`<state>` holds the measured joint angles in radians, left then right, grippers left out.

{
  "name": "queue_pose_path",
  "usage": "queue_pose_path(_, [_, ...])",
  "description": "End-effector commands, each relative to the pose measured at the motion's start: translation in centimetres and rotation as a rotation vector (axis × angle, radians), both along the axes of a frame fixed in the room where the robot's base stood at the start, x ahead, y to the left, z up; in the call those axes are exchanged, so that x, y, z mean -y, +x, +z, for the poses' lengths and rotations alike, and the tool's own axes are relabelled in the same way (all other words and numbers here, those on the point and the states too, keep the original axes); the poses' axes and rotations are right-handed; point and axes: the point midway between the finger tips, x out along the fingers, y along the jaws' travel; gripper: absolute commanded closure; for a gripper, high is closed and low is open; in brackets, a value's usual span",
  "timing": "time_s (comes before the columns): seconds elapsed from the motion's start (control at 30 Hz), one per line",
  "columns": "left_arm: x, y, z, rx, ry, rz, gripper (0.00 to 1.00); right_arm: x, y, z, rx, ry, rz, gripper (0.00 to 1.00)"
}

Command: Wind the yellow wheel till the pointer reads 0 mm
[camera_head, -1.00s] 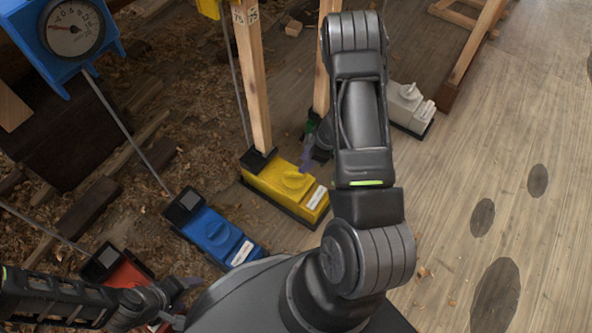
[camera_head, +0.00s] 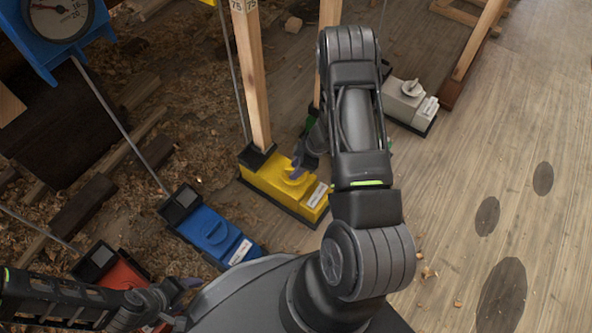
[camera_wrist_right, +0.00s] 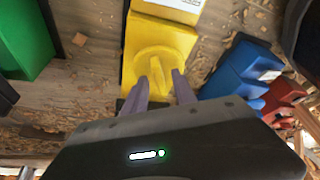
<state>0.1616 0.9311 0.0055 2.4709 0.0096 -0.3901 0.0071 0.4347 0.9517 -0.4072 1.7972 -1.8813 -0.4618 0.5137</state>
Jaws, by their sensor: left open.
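The yellow wheel (camera_head: 296,178), a round knob with a raised grip bar, sits on top of the yellow box (camera_head: 263,178). It also shows in the right wrist view (camera_wrist_right: 153,60). My right gripper (camera_wrist_right: 159,80) is just over the wheel, its two fingers apart near the grip bar; I cannot tell if they touch it. In the head view my right gripper (camera_head: 298,167) partly covers the wheel's far side. My left gripper (camera_head: 188,284) is open and empty at lower left, beside the red box. The yellow gauge's face and pointer are out of view.
A blue box (camera_head: 212,235) and a red box (camera_head: 122,280) stand left of the yellow one, a grey box (camera_head: 408,103) to the right. A blue-framed dial (camera_head: 60,15) is cut off at top left. Wooden posts (camera_head: 252,80) rise behind.

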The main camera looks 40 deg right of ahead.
Motion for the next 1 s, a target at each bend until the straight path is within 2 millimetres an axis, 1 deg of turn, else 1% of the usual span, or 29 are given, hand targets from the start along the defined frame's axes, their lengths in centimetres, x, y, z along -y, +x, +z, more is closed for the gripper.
queue_pose_path(0.03, [0.02,0.04,-0.18,0.001,0.0,0.0,0.34,-0.02,0.06,-0.26,0.0,0.0,-0.001,0.67])
queue_pose_path(0.3, [0.02,0.05,-0.1,0.001,0.0,0.0,0.34,-0.07,0.08,-0.2,0.0,0.0,-0.001,0.68])
queue_pose_path(0.7, [0.01,0.04,-0.11,0.001,0.0,0.0,0.34,-0.08,0.07,-0.2,0.0,0.0,-0.001,1.0])
queue_pose_path(1.0, [0.01,0.04,-0.1,0.001,0.0,0.0,0.34,-0.11,0.05,-0.21,-0.001,0.001,-0.001,1.0])
